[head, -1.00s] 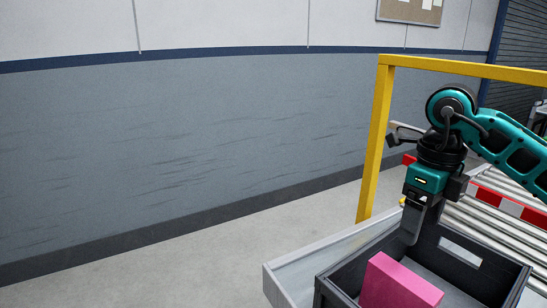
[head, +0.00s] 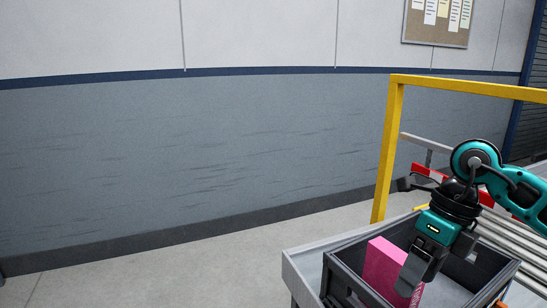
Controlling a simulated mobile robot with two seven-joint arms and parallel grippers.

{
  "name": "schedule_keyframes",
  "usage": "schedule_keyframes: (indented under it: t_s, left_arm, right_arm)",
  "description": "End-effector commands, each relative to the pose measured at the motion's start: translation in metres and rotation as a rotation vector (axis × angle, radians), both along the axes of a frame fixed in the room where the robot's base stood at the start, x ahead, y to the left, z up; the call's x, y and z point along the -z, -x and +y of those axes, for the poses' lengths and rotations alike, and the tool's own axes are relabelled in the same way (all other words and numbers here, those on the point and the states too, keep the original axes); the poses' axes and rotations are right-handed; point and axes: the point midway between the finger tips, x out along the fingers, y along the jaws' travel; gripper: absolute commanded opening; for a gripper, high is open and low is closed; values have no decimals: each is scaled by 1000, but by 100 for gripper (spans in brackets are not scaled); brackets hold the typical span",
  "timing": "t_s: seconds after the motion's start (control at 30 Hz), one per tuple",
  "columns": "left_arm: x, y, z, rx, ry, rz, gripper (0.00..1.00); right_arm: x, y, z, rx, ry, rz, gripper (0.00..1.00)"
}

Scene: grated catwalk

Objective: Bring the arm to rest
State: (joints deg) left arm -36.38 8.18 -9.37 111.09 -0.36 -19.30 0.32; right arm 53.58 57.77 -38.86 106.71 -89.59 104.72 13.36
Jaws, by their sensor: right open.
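My right gripper (head: 413,278) hangs from the teal and black arm at the right of the head view. Its fingers point down and toward me, and it is open. It overlaps the right part of a pink block (head: 381,262) in the picture; I cannot tell whether they touch. The block stands in a dark grey crate (head: 345,287), and its lower right part is hidden behind the gripper. My left gripper is not in view.
The crate sits on a light grey metal surface (head: 297,268). A yellow rail frame (head: 388,150) rises behind it, with a red and white barrier and rollers (head: 500,230) at the right. A notice board (head: 437,22) hangs on the wall. The floor at left is clear.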

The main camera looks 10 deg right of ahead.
Motion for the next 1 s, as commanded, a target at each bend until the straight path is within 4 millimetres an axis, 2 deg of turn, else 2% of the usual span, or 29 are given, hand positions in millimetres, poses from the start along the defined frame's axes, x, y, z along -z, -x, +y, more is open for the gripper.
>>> schedule_keyframes:
  t_s: [0.03, 0.1, 0.2, 0.3, 0.43, 0.5, 0.57, 0.67, 0.77, 0.83, 0.9, 1.0]
  left_arm:
    - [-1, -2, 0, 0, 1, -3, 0]
    - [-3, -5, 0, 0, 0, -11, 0]
    - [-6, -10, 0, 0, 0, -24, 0]
    - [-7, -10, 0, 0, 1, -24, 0]
    - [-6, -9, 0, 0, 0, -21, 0]
    - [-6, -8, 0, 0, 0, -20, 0]
    - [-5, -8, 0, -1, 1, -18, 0]
    - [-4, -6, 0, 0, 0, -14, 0]
    - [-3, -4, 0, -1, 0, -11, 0]
    - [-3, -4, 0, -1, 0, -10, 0]
    - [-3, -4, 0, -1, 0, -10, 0]
    - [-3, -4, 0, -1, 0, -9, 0]
  right_arm:
    - [12, 3, 27, -29, -105, 21, 73]
    - [23, 10, 64, -55, -270, 48, 73]
    - [28, 21, 118, -54, -544, 98, 73]
    - [22, 31, 168, 14, -856, 165, 73]
    - [5, 28, 205, 224, -1255, 267, 73]
    - [0, 20, 211, 391, -1444, 327, 73]
    - [1, 9, 208, 563, -1584, 379, 73]
    - [21, -10, 191, 905, -1770, 468, 73]
    - [65, -21, 164, 1304, -1872, 560, 73]
    - [109, -18, 144, 1611, -1885, 626, 73]
    - [157, -5, 126, 1918, -1850, 688, 73]
    - [216, 26, 109, 2277, -1741, 764, 73]
